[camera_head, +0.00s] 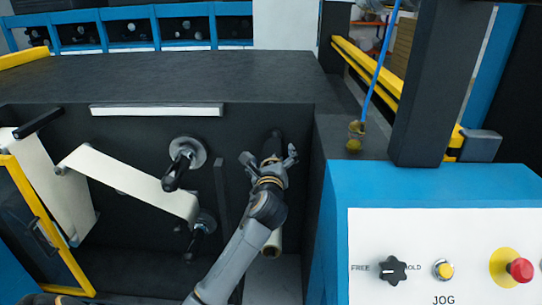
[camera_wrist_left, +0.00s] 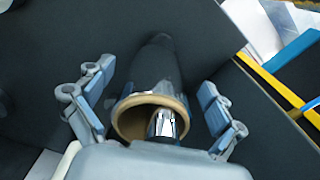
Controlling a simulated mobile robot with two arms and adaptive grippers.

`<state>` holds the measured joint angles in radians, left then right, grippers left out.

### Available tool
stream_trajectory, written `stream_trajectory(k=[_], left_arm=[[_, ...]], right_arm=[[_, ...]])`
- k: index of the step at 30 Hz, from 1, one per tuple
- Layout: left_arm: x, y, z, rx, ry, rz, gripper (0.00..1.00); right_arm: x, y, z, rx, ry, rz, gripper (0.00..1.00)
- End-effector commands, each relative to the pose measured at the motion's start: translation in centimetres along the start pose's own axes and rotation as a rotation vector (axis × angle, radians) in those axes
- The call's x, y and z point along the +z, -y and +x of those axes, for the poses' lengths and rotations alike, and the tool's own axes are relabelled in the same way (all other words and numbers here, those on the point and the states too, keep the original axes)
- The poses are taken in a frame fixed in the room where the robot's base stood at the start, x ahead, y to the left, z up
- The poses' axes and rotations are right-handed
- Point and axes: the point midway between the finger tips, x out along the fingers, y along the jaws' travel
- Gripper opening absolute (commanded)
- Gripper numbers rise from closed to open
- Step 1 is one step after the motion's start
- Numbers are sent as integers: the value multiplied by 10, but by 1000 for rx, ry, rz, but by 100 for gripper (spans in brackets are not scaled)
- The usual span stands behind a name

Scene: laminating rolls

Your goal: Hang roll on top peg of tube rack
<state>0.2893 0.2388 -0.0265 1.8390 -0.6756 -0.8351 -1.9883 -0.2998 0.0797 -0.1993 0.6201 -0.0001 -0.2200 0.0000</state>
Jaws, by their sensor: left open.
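My left gripper (camera_head: 269,158) is open in the recess of the machine, its fingers apart on either side of a dark roll (camera_head: 273,142). In the left wrist view the dark roll (camera_wrist_left: 156,62) ends in a tan ring-shaped rim (camera_wrist_left: 133,103) that faces my wrist. A shiny metal peg (camera_wrist_left: 163,124) shows inside that rim, so the roll appears to sit around it. The fingers look clear of the roll in that view. The rack behind is mostly hidden by my gripper and arm. My right gripper is not in view.
Another tan tube end (camera_head: 272,246) shows low beside my forearm. To the left are an upper spindle (camera_head: 184,160), a lower spindle (camera_head: 202,225) and a cream web (camera_head: 130,183). A blue control panel (camera_head: 440,190) stands at the right, close to the recess wall.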

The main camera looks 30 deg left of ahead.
Motion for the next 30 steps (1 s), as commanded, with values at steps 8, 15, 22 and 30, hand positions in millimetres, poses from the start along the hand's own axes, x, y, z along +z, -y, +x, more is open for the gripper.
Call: stream_trajectory(k=[8, 15, 22, 30], left_arm=[[21, 2, -14, -7, 40, -6, 94], [14, 2, -70, -8, 25, -5, 94], [11, 1, -116, -6, 17, -4, 94], [10, 1, -136, -5, 16, -2, 94]], right_arm=[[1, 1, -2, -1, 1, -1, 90], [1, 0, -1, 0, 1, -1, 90], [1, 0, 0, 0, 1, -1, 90], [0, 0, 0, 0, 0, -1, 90]])
